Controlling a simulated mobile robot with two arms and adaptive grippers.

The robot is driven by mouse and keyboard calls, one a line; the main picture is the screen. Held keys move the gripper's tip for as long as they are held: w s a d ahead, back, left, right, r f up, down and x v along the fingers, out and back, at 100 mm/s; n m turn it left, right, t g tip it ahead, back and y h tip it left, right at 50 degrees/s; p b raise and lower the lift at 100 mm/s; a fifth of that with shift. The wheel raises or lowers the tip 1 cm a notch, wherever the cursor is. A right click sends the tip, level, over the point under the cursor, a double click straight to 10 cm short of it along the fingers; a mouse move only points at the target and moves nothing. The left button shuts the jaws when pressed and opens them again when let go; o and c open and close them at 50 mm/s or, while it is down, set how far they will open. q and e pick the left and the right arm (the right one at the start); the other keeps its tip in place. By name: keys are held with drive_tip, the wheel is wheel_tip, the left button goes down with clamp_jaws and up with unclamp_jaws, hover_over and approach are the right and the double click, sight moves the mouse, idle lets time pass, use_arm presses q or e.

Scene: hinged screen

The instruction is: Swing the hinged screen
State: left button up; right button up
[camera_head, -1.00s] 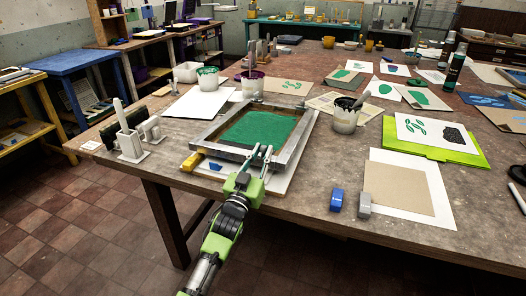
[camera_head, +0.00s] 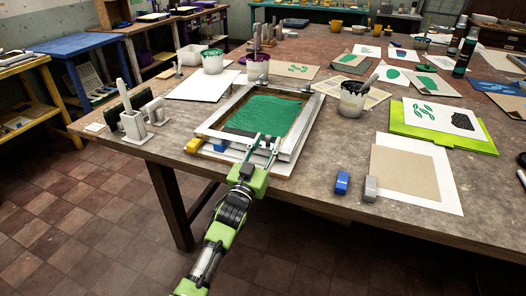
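The hinged screen (camera_head: 212,118) is a light frame around a green-coated mesh, on the near left part of the table. Its near edge stands slightly raised above the white base board (camera_head: 270,172), and its far edge stays at the hinge side. A dark strip lies along the near end of the mesh. My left gripper (camera_head: 263,140) is at the near edge of the screen, its two fingers apart and reaching to the frame bar. I cannot tell whether they touch it. A yellow block (camera_head: 194,146) and a blue shape (camera_head: 218,147) show by the near edge.
Pots (camera_head: 353,104) stand right of and behind the screen. A grey holder (camera_head: 134,126) stands to the left. A blue block (camera_head: 342,183) and a grey block (camera_head: 370,188) lie near the front edge. A green clipboard (camera_head: 405,127) lies to the right. Bare table lies between.

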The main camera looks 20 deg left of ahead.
use_arm(q)
drive_tip(key=v, duration=1.1)
drive_tip(key=shift+s+f, duration=0.15)
drive_tip(key=shift+s, duration=0.25)
